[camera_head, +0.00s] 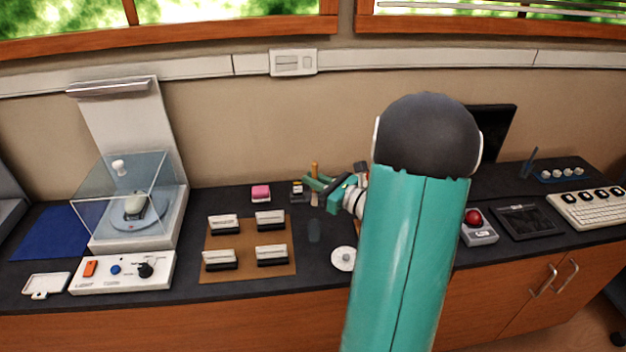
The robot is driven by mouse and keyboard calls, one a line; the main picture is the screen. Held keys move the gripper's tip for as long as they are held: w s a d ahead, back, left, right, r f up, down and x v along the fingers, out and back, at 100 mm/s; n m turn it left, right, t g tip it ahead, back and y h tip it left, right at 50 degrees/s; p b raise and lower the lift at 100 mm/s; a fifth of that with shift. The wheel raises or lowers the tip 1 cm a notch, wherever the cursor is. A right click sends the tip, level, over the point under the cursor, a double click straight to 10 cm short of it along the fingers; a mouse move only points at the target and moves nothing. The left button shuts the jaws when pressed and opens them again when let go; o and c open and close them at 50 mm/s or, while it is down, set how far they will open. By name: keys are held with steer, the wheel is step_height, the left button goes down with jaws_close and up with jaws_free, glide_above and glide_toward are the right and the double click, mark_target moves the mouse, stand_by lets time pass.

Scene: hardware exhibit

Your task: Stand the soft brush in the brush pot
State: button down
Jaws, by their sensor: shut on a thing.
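My gripper (319,187) has teal fingers and is shut on the soft brush. The brush has an orange-tan handle (315,169) that rises above the fingers, and its paler lower end shows below them. The brush is held roughly upright. I cannot tell the height of the brush over the counter. My arm hides the counter to the right of the gripper.
The brown mat (245,247) holds several black-and-white blocks. A pink block (261,193) and a small dark item (298,190) lie behind it. A white disc (343,258) lies near the front. A clear-covered display (135,205) stands left; a red-button box (478,227) stands right.

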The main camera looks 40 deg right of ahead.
steer(key=shift+w+f, duration=0.15)
steer(key=shift+f, duration=0.1)
steer(key=shift+s+f, duration=0.2)
steer(key=shift+f, duration=0.3)
step_height(320, 180, down, 10)
stand_by(0.6)
steer(key=shift+w+r, duration=0.1)
steer(key=c, duration=1.4)
jaws_free()
steer(key=s, duration=0.4)
steer(key=s+d, duration=0.1)
steer(key=s, duration=0.4)
steer(key=s+d, duration=0.1)
steer(key=s, duration=0.3)
steer(key=shift+s+d, duration=0.25)
steer(key=shift+s, duration=0.05)
